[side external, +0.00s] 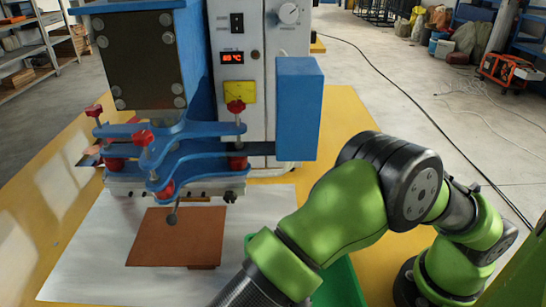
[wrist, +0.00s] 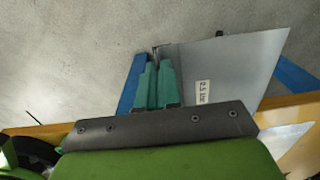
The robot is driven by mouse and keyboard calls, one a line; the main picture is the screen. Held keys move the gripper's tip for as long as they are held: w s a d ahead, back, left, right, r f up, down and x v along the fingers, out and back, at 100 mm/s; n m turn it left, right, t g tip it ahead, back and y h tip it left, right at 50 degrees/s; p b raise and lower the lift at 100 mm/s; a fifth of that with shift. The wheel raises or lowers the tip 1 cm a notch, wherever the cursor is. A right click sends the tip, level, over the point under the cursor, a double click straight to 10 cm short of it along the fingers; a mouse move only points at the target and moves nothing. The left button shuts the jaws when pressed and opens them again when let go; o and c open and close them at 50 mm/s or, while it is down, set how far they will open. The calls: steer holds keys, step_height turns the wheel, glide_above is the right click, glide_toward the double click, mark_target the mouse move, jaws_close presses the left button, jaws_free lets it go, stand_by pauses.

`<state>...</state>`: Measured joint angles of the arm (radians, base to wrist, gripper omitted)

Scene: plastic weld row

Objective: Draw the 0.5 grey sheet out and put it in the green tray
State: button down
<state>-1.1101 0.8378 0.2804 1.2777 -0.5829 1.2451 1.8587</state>
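In the wrist view my gripper (wrist: 157,66) has its two teal fingers close together. They appear shut on the left edge of a flat grey sheet (wrist: 240,60), which reaches out to the right. A small white label (wrist: 203,92) on the sheet seems to read 0.5, upside down. The sheet is clear of the concrete floor seen behind it. In the side external view the green tray (side external: 345,284) is at the bottom, partly hidden behind my arm. My gripper and the grey sheet are outside that view.
A blue press with red knobs (side external: 145,137) stands at the back left of the yellow table (side external: 345,110). A brown square plate (side external: 178,237) lies before it on a white sheet (side external: 90,250). A blue strip (wrist: 130,85) is beside the fingers in the wrist view.

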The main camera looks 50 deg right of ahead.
steer(key=s+a, duration=0.6)
stand_by(0.5)
steer(key=shift+a, duration=0.1)
